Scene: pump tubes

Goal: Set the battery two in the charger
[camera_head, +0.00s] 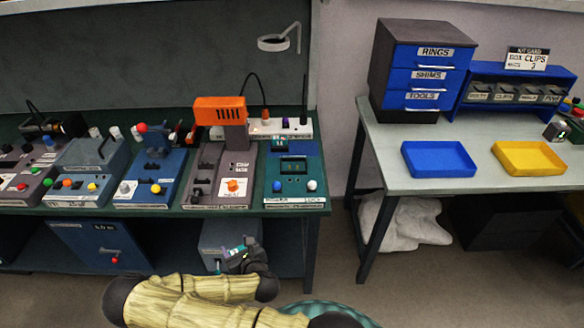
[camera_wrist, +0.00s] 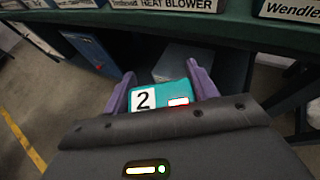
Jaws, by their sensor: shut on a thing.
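Battery two is a teal block with a white "2" label (camera_wrist: 146,99) and a small red-lit window, seen in the wrist view. My gripper (camera_wrist: 163,88) is shut on it, with a purple finger at each side. In the head view my gripper (camera_head: 243,254) is low in front of the left bench, below its top, and the battery is small there and partly hidden. I cannot tell for certain which device is the charger. A teal device (camera_head: 292,187) with a small screen and two knobs stands at the bench's right end.
The green left bench (camera_head: 323,203) carries several devices, including an orange-topped heat blower (camera_head: 219,105), and its front edge overhangs my gripper. A power strip (camera_head: 262,131) lies behind. The right table (camera_head: 393,178) holds blue (camera_head: 438,174) and yellow (camera_head: 530,173) trays. Floor between is clear.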

